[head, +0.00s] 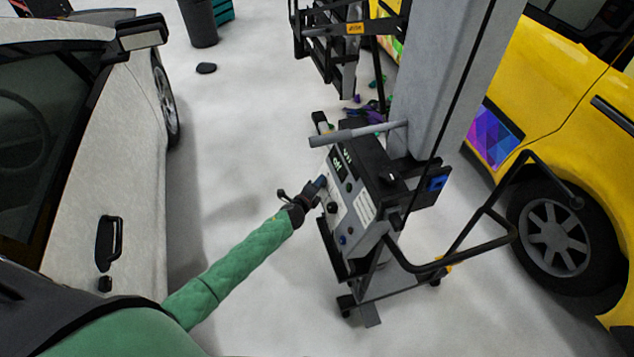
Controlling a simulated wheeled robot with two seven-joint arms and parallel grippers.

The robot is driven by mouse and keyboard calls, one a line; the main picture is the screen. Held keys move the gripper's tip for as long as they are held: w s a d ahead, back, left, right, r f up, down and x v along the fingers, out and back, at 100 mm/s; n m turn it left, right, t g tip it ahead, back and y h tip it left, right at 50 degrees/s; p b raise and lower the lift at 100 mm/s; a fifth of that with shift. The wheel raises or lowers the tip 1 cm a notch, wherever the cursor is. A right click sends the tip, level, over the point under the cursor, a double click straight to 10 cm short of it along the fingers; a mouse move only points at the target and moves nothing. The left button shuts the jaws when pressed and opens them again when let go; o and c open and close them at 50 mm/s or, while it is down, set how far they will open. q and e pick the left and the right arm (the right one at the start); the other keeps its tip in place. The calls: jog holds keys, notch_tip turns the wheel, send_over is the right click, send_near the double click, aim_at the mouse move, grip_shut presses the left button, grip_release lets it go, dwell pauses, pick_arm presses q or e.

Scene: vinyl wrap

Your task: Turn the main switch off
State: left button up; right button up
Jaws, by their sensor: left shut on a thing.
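A wheeled machine with a grey control panel (344,197) stands in the middle of the head view, against a grey column. The panel carries a black display with white marks, white labels and several small knobs. My left gripper (314,189) reaches it from the left, its fingers at the panel's left edge. It is shut on a small part there, apparently the main switch (321,182), of which only a bluish bit shows. The fingers hide most of this part, so its setting cannot be told. My right gripper is not in view.
A white car (110,170) stands on the left and a yellow car (555,110) on the right. A bent black bar (465,255) sticks out right of the machine. A grey handle (358,133) crosses above the panel. The floor (235,120) behind my left arm is mostly clear.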

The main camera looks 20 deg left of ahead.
pick_arm(q)
jog(key=shift+w+r, duration=0.1)
dwell(0.4)
jog(key=o, duration=1)
